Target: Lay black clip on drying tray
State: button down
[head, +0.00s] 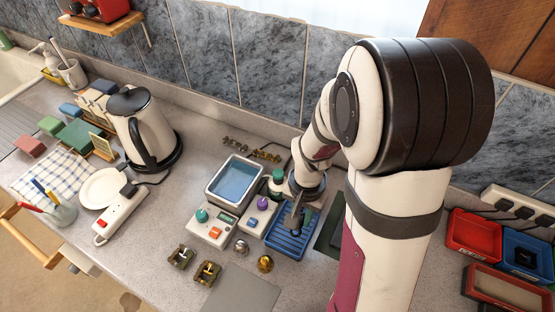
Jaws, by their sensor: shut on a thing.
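The drying tray appears to be the blue ribbed tray (284,243) on the counter, just right of the small control boxes. My gripper (296,220) points down over the upper part of this tray. Its fingers are small and dark here, and they are shut on a dark thing that I take to be the black clip. The clip can hardly be told apart from the fingers, and I cannot tell whether it touches the tray. The tray's ribs are bare toward its lower edge.
A basin of blue liquid (235,182) and a control box with a teal knob (211,229) stand left of the tray. Brass fittings (207,273) lie in front. A kettle (143,130) is farther left.

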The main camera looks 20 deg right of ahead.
jog(key=f, duration=0.1)
jog(key=a+f, duration=0.1)
jog(key=f, duration=0.1)
jog(key=w+f, duration=0.1)
jog(key=f, duration=0.1)
jog(key=shift+w+a, duration=0.1)
jog(key=shift+a, duration=0.05)
jog(key=shift+f, duration=0.15)
jog(key=c, duration=0.8)
grip_release()
